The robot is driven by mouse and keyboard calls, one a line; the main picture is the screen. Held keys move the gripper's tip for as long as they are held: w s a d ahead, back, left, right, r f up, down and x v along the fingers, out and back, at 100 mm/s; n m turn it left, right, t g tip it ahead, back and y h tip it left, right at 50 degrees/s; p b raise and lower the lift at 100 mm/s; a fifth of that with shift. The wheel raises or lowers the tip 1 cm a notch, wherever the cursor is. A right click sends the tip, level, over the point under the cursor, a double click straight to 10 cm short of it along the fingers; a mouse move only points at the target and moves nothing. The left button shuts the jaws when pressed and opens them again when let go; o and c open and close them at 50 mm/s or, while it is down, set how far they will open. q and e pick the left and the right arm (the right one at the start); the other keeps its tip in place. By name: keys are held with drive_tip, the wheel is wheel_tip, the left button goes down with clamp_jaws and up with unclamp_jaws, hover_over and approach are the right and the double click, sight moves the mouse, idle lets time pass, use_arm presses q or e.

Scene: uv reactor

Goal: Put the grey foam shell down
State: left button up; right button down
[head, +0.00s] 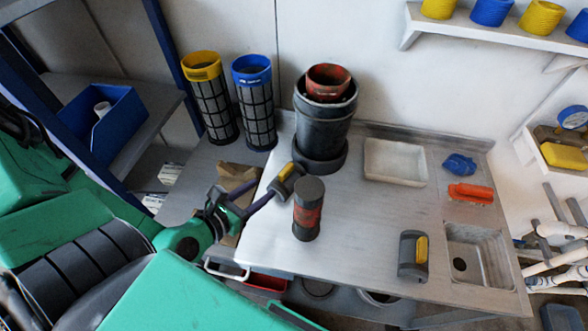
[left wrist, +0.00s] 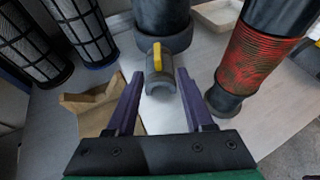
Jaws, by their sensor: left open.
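A grey foam shell (head: 284,183) with a yellow grip is at the left of the steel bench, close to the base of the black cylindrical housing (head: 323,120). It also shows in the left wrist view (left wrist: 158,84), just ahead of and between the fingertips. It appears to rest on the bench top, though its underside is hidden. My left gripper (head: 262,192) is open, with its purple fingers (left wrist: 160,76) spread and apart from the shell. A second grey shell with a yellow grip (head: 412,256) lies near the front right of the bench. My right gripper is not in view.
A dark cylinder with a red band (head: 307,210) stands right of the gripper. Yellow-topped (head: 207,95) and blue-topped (head: 254,100) mesh cartridges stand behind left. A white tray (head: 395,162), a sink (head: 478,257) and a brown carton (head: 236,178) are around. The bench centre (head: 365,215) is clear.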

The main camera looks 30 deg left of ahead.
sight(283, 171)
use_arm(q)
drive_tip(key=b+x, duration=0.1)
drive_tip(key=x, duration=0.2)
drive_tip(key=b+x, duration=0.2)
drive_tip(key=x, duration=0.1)
drive_tip(key=shift+s+f, duration=0.1)
drive_tip(key=shift+f, duration=0.2)
drive_tip(key=b+x, duration=0.1)
drive_tip(key=x, duration=0.1)
drive_tip(key=b+x, duration=0.1)
drive_tip(key=x, duration=0.1)
drive_tip(key=b+x, duration=0.1)
drive_tip(key=x, duration=0.1)
drive_tip(key=shift+w+a+r, duration=0.25)
drive_tip(key=shift+a+r, duration=0.05)
drive_tip(key=shift+w+d+f, duration=0.15)
drive_tip(key=shift+w, duration=0.2)
clamp_jaws()
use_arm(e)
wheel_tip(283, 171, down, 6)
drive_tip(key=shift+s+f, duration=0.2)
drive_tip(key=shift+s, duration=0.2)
